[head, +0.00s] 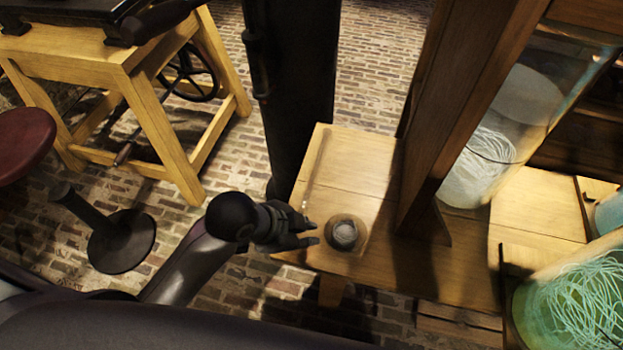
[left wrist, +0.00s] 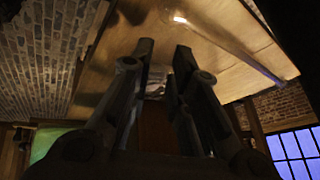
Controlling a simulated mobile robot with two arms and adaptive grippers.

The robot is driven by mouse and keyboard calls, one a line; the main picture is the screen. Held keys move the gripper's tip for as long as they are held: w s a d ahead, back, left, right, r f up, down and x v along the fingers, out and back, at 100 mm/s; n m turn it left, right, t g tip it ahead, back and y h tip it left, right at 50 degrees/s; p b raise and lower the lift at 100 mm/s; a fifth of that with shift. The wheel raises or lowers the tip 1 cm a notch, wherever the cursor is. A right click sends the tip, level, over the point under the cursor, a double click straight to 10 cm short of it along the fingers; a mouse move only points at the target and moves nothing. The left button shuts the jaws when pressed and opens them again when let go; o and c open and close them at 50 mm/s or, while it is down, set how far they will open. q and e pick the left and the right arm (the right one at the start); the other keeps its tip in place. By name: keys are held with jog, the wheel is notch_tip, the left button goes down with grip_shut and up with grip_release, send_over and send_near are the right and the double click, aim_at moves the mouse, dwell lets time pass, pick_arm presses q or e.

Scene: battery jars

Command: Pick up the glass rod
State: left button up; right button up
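The glass rod is clear and thin. In the left wrist view the glass rod (left wrist: 232,48) runs slantwise across the wooden top at the upper right, with a bright spot at its left end. In the head view it is only a faint line near the left edge of the small table, with a bright tip close to my gripper. My left gripper (head: 314,232) is at that table's front left corner, with its fingers pointing right. In the wrist view its two fingers (left wrist: 164,50) are apart, and the rod lies outside them, to the right. My right gripper is not in view.
A small grey round object (head: 344,234) on a dark round base stands just right of my left fingertips. A wooden post (head: 465,100) rises from the table (head: 355,170). Glass jars with tangled strands (head: 585,300) stand at the right. A stool (head: 122,240) is at the left.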

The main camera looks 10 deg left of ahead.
pick_arm(q)
notch_tip(320, 180, up, 3)
jog(key=w+d+m+g, duration=0.1)
jog(key=w+d+m, duration=0.15)
jog(key=m, duration=0.65)
jog(key=w+a+r+m+g+y, duration=0.25)
jog(key=a+m, duration=0.45)
jog(key=m, duration=0.6)
jog(key=shift+g+h, duration=0.25)
jog(key=f, duration=0.3)
jog(key=d+f, duration=0.1)
jog(key=f, duration=0.5)
jog(key=shift+s+d+f, duration=0.3)
jog(key=shift+c, duration=0.3)
grip_shut()
